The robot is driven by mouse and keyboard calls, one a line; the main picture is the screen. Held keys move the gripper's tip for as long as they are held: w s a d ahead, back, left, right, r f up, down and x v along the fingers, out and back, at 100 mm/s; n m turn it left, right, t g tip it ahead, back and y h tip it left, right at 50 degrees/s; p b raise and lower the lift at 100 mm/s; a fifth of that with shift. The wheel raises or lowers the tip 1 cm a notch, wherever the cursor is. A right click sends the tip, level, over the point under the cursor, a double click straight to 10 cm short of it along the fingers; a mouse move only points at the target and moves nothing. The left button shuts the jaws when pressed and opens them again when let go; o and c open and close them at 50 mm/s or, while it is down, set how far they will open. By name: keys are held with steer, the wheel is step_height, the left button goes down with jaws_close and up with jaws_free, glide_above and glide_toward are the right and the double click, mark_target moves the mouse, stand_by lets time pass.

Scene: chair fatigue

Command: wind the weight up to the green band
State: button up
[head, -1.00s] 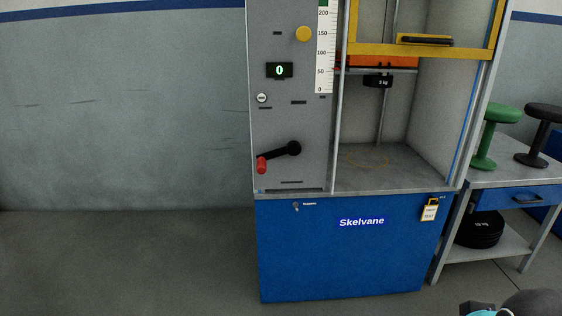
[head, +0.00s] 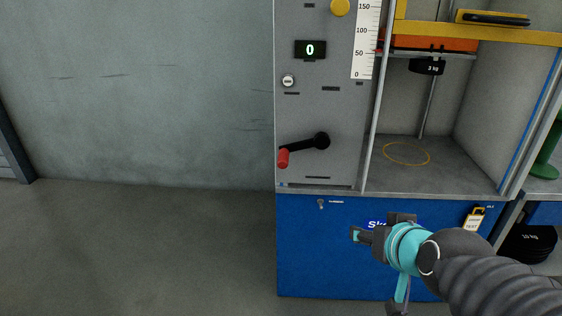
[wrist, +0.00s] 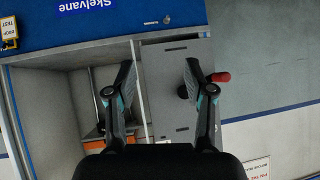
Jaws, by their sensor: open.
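The crank (head: 304,144) has a black arm and a red handle (head: 283,157) on the grey panel, its handle pointing left and slightly down. The black weight (head: 428,66) with a kg label hangs under an orange carriage (head: 450,44) in the open bay. The scale (head: 366,45) beside the bay is cut off at the top, and no green band shows. My gripper (head: 378,229) is open and empty, in front of the blue base, below and right of the crank in the picture. In the inverted wrist view, the red handle (wrist: 220,77) shows just beyond one finger of my gripper (wrist: 159,66).
The display (head: 310,49) reads 0. A yellow knob (head: 340,7) is above it. A yellow-framed guard (head: 480,34) is raised over the bay. The floor at left is clear.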

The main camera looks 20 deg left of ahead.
steer(key=w+a+r+t+y, duration=0.2)
steer(key=w+a+t, duration=0.25)
steer(key=a, duration=0.85)
steer(key=t+h, duration=0.2)
steer(key=t, duration=0.1)
glide_toward(282, 166)
steer(key=shift+t, duration=0.25)
steer(key=x, duration=1.2)
steer(key=shift+w+f+p, duration=0.15)
steer(key=shift+f+p, duration=0.05)
steer(key=shift+p, duration=0.15)
jaws_close()
